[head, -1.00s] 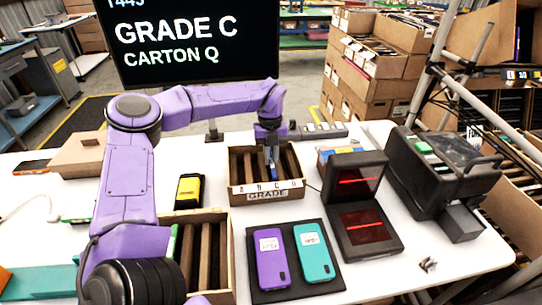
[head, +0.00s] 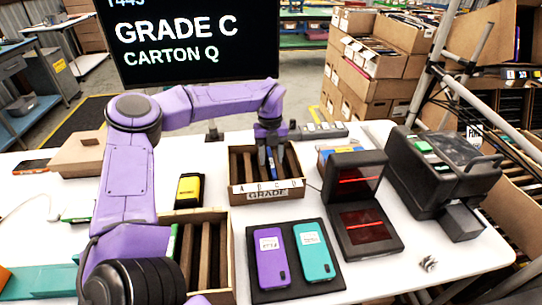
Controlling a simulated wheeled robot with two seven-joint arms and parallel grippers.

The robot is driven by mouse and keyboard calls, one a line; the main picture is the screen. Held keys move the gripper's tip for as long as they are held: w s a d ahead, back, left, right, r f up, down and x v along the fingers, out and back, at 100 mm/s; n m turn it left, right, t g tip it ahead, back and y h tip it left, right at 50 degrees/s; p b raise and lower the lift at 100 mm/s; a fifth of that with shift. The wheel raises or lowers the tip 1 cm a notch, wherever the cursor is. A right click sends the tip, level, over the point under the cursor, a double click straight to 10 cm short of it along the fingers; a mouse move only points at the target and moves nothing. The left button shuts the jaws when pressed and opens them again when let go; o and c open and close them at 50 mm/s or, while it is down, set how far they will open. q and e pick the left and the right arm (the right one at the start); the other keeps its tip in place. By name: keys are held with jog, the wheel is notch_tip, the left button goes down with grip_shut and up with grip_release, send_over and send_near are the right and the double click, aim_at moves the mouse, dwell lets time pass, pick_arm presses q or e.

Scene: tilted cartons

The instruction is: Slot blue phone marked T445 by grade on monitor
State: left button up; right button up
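The monitor (head: 200,40) reads "GRADE C, CARTON Q", with a partly cut-off line above. My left gripper (head: 270,168) points down into the grade carton (head: 236,190), which has slots lettered along its front edge. A blue phone (head: 271,160) shows as a narrow upright edge at the fingertips, in the right half of the carton, around the C slot. The fingers look closed about it, though the contact is small in view. The phone's T445 label is not visible. My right gripper is not in view.
A black tray (head: 295,290) holds a purple phone (head: 270,257) and a teal phone (head: 314,252). A red-lit scanner (head: 362,228) stands right of it. Another divided carton (head: 228,262) is partly behind my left arm. A yellow device (head: 189,190) lies nearby.

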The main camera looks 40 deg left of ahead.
pick_arm(q)
notch_tip(320, 180, up, 10)
jog(key=a+b, duration=0.1)
jog(key=shift+w+r, duration=0.25)
jog(key=shift+w, duration=0.2)
notch_tip(320, 180, up, 7)
jog(key=p, duration=0.5)
jog(key=shift+p, duration=0.3)
